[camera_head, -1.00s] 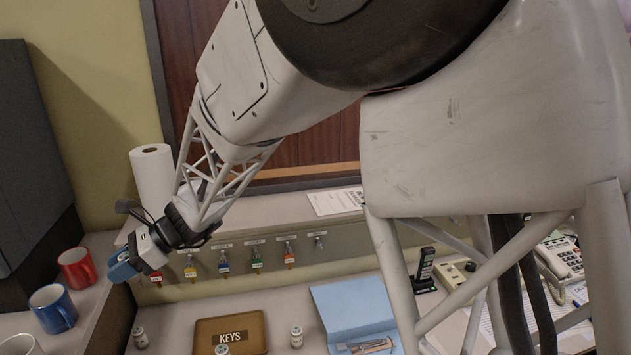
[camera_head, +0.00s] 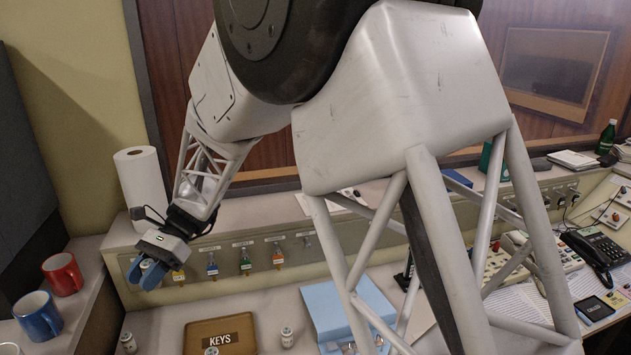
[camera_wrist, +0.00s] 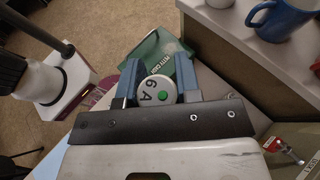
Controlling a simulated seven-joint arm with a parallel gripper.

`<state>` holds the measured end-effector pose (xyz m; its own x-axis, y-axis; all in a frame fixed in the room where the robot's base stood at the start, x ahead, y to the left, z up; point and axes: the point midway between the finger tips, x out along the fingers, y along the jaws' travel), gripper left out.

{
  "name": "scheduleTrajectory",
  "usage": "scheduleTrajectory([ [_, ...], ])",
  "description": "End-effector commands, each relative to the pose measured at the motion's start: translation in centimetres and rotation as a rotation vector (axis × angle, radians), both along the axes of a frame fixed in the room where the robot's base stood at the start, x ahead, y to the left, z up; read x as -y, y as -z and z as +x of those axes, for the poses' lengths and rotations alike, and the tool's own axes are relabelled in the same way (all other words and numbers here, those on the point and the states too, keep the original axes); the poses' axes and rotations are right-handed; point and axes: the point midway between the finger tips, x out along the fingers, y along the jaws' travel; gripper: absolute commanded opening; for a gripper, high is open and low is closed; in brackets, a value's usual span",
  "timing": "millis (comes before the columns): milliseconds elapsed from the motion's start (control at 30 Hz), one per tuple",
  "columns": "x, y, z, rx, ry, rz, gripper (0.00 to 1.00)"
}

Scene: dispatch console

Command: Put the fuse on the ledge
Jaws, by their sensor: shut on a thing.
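My gripper (camera_head: 146,276), with blue fingers, hangs in front of the left end of the key-hook panel, tipped down. In the wrist view, my gripper (camera_wrist: 158,80) is shut on a fuse (camera_wrist: 158,91), whose round pale end shows a green dot and the marking "6 A". The rest of that fuse is hidden by the gripper. The ledge (camera_head: 268,216) is the raised pale shelf above the key hooks, behind my gripper. Other small white fuse-like cylinders stand on the desk, one at the left (camera_head: 128,343) and one right of the keys tray (camera_head: 287,337).
A paper towel roll (camera_head: 142,184) stands on the ledge's left end. Keys with coloured tags (camera_head: 245,262) hang below it. Red (camera_head: 62,274) and blue (camera_head: 38,316) mugs stand left.

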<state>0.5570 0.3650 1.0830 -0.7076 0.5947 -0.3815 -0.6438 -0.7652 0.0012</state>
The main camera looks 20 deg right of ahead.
Motion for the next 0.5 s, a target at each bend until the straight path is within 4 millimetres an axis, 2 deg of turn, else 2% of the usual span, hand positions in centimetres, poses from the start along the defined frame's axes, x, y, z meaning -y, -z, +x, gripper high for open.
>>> scheduleTrajectory([
  [200,3.3,1.7,0.6,-0.001,-0.258,-0.001,0.07],
  [500,7.4,3.0,1.7,-0.001,-0.589,0.000,0.07],
])
